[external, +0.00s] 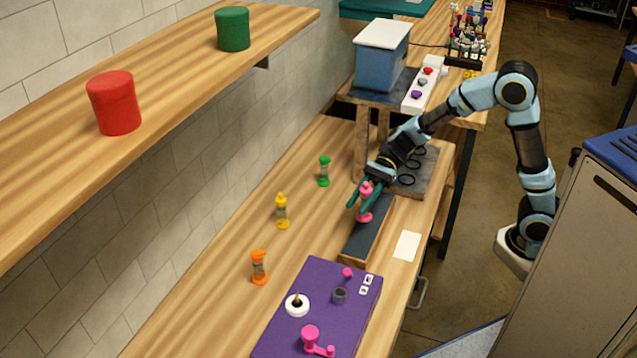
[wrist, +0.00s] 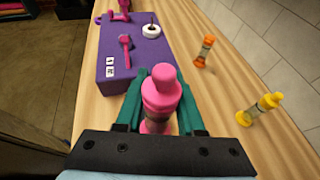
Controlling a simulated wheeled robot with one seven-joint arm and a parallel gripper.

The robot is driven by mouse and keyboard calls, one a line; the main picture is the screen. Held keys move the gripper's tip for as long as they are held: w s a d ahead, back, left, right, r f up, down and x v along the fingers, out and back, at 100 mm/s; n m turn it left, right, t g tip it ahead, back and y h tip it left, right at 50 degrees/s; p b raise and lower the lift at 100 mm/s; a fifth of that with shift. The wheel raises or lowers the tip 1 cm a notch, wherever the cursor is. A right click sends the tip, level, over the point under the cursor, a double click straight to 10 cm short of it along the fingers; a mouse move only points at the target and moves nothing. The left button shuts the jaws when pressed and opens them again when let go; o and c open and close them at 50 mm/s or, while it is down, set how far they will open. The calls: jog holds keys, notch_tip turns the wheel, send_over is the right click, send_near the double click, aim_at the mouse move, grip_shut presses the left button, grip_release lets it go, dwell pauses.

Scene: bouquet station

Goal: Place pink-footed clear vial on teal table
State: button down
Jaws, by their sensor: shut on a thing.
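The pink vial (external: 365,215) has a pink foot and a pink top; its clear middle is mostly hidden by the fingers. My gripper (external: 362,196) is shut on it, with teal fingers on both sides. In the wrist view the vial (wrist: 160,98) is upright between the fingertips (wrist: 160,110). It is over the dark-topped wooden block (external: 366,238); I cannot tell whether its foot touches the block. A teal surface (external: 362,9), perhaps the teal table, shows at the far top of the external view, beyond the blue box.
Green (external: 324,171), yellow (external: 282,211) and orange (external: 259,267) vials stand left on the wooden bench. A purple platform (external: 277,339) with pink parts and a white ring is in front. A blue box (external: 382,62) and button strip (external: 424,88) stand behind. A shelf (external: 160,75) overhangs left.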

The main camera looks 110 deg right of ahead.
jog(key=w+d+f+m+t+h+b, duration=0.1)
jog(key=w+d+f+m+h+b, duration=0.15)
jog(key=d+b, duration=0.3)
jog(key=w+d+f+m+t+h+b, duration=0.1)
jog(key=w+d+f+h+b, duration=0.15)
jog(key=d+b, duration=0.3)
jog(key=w+d+r+m+h+b, duration=0.2)
jog(key=d+m+h+b, duration=0.2)
jog(key=d+b, duration=0.7)
jog(key=shift+d+f, duration=0.3)
jog(key=shift+f, duration=1)
jog(key=shift+d+f, duration=0.35)
jog(key=shift+f, duration=1)
jog(key=shift+d+f, duration=0.3)
jog(key=shift+f, duration=1)
jog(key=shift+f, duration=0.15)
jog(key=c, duration=0.5)
grip_release()
